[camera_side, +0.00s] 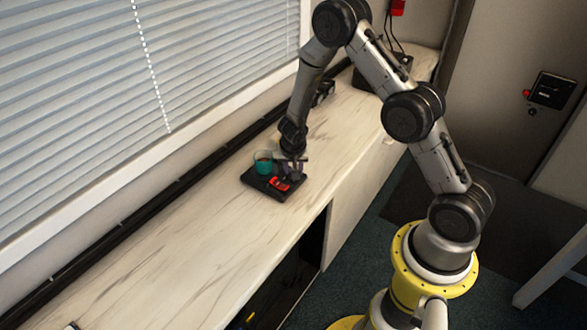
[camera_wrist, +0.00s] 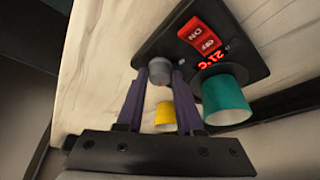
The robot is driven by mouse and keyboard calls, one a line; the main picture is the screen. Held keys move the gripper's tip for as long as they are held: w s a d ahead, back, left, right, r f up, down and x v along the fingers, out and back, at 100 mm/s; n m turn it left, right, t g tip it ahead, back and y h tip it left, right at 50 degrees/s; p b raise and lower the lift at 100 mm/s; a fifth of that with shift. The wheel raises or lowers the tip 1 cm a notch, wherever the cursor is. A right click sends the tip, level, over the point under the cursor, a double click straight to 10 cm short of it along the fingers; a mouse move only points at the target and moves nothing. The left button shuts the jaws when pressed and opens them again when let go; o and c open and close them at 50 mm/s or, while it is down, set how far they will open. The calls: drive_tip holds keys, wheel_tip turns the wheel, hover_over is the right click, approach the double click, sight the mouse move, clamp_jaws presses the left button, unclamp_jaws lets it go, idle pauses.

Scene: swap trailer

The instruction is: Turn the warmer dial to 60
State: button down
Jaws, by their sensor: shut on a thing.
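The warmer is a black plate (camera_side: 258,183) on the countertop; it also shows in the wrist view (camera_wrist: 163,47). It carries a red ON switch (camera_wrist: 203,38) and a small red display (camera_wrist: 211,60) that seems to read 21°C. The dial (camera_wrist: 160,70) is a small grey knob near the plate's edge. My gripper (camera_side: 290,172) is over the warmer, its two purple fingers shut on the sides of the dial. A teal cup (camera_side: 264,160) stands at the warmer beside my gripper. The dial is hidden by my gripper in the side view.
A yellow cup-like thing (camera_wrist: 165,115) shows between and behind my fingers in the wrist view. The pale counter (camera_side: 180,250) is clear in front of the warmer. A window with blinds (camera_side: 90,90) runs along the left. Dark items (camera_side: 324,92) stand farther back.

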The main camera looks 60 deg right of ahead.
drive_tip(key=c, duration=0.5)
unclamp_jaws()
drive_tip(key=v, duration=1.3)
drive_tip(key=shift+a+r, duration=0.1)
drive_tip(key=shift+r, duration=0.25)
